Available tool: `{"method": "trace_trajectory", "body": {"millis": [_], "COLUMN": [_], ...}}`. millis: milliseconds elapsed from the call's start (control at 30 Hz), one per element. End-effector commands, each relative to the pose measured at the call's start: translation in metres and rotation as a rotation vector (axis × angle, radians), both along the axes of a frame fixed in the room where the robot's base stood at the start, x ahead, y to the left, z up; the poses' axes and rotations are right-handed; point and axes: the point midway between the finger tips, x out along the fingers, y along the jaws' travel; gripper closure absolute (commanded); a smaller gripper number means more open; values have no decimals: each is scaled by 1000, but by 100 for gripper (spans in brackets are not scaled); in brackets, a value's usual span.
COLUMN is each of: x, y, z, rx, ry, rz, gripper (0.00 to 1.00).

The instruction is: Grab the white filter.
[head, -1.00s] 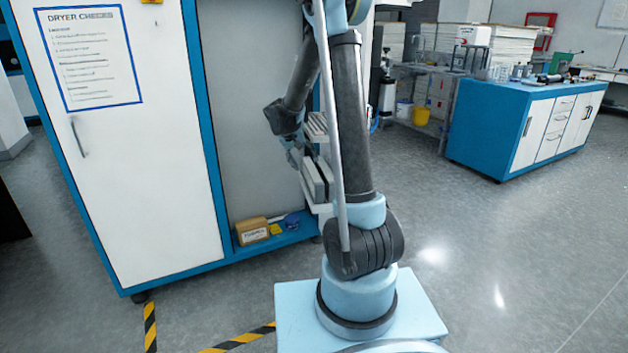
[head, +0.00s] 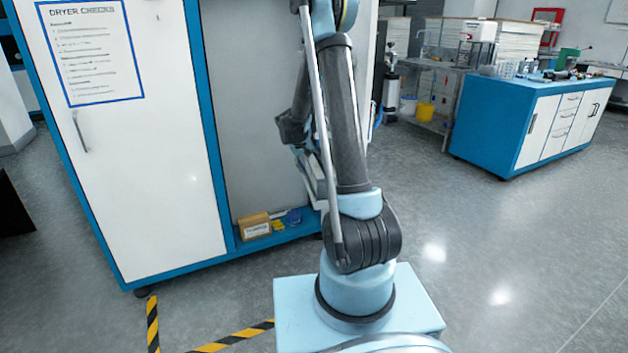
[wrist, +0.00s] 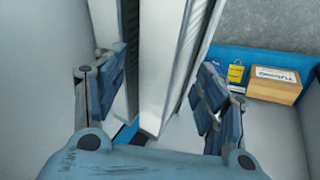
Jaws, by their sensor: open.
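A white filter (wrist: 168,65), a tall flat slab with a ridged grey side, stands between the two fingers of my gripper (wrist: 160,95) in the wrist view. My gripper is open, with one blue-padded finger on each side of the slab. Another pale panel (wrist: 106,25) shows to its left, close to the left finger. I cannot tell whether either finger touches a slab. In the head view, the arm mostly hides the gripper and the filter; only slivers of white show beside it.
A white cabinet (head: 150,185) with a blue frame stands at left. Its open bay has a blue bottom shelf (head: 272,243) holding a cardboard box (head: 255,226) and small yellow and blue items. A blue bench (head: 505,125) stands at right. The floor between is clear.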

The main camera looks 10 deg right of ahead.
Motion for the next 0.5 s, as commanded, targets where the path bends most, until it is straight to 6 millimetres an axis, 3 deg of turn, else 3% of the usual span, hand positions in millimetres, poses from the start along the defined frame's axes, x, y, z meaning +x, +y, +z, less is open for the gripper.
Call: {"method": "trace_trajectory", "body": {"millis": [267, 300, 500], "x": [1, 1, 1], "y": [-1, -1, -1], "z": [-3, -3, -4], "rx": [1, 1, 3], "ry": [0, 0, 0], "rz": [0, 0, 1], "gripper": [35, 32, 77]}}
